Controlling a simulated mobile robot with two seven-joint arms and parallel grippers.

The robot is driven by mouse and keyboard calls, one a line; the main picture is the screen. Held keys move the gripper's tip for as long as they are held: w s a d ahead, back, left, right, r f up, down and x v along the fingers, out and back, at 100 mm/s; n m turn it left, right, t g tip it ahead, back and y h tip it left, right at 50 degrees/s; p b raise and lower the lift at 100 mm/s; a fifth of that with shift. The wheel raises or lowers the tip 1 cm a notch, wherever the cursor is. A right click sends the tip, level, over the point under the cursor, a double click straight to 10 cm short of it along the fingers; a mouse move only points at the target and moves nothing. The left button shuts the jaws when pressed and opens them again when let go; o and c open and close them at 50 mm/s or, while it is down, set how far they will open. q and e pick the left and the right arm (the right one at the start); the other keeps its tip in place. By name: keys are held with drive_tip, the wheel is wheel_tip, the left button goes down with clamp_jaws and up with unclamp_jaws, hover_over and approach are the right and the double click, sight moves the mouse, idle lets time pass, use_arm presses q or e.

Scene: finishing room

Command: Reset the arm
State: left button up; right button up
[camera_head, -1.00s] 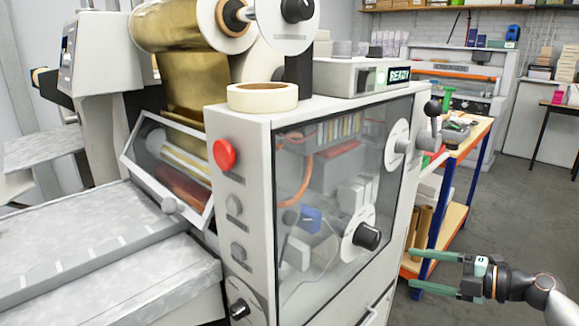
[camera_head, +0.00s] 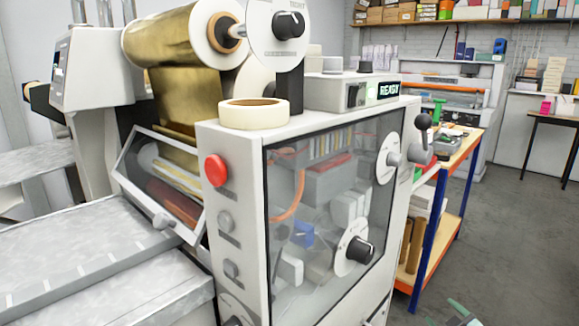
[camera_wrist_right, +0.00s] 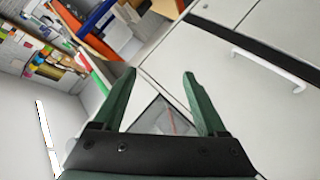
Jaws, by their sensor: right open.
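My right gripper (camera_head: 459,314) shows only as green fingertips at the bottom edge of the head view, right of the machine. In the right wrist view my right gripper (camera_wrist_right: 160,80) has its two green fingers spread apart with nothing between them. The grey machine (camera_head: 235,170) stands in the middle of the head view, with a red button, a clear side window and a gold foil roll (camera_head: 180,40) on top. My left gripper is not in view.
A tape roll (camera_head: 253,114) lies on the machine's top. A wooden-topped bench with blue legs (camera_head: 428,240) stands behind right. A dark table (camera_head: 550,118) is at the far right. Grey floor (camera_head: 520,240) is clear at the right. A white handle (camera_wrist_right: 270,70) shows in the wrist view.

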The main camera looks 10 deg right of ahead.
drive_tip(key=s+a+f+g+y, duration=0.1)
drive_tip(key=s+a+f+y, duration=0.1)
drive_tip(key=s+a+f, duration=0.65)
drive_tip(key=s+a+f+g+y, duration=0.2)
drive_tip(key=s+a+f, duration=0.3)
drive_tip(key=a, duration=0.6)
drive_tip(key=s+a+f+m+g+y, duration=0.1)
drive_tip(key=s+a+m+y, duration=0.15)
drive_tip(key=s+a, duration=0.95)
use_arm(q)
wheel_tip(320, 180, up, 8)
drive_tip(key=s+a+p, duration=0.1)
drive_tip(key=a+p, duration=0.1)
drive_tip(key=p, duration=0.8)
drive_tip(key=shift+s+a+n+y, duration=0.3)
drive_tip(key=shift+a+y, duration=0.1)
use_arm(e)
wheel_tip(320, 180, up, 8)
drive_tip(key=d, duration=0.2)
drive_tip(key=shift+d+m+h, duration=0.2)
drive_tip(key=shift+m+h, duration=0.25)
drive_tip(key=shift+w, duration=0.1)
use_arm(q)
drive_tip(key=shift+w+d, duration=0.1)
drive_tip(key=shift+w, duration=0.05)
use_arm(e)
drive_tip(key=shift+w, duration=0.1)
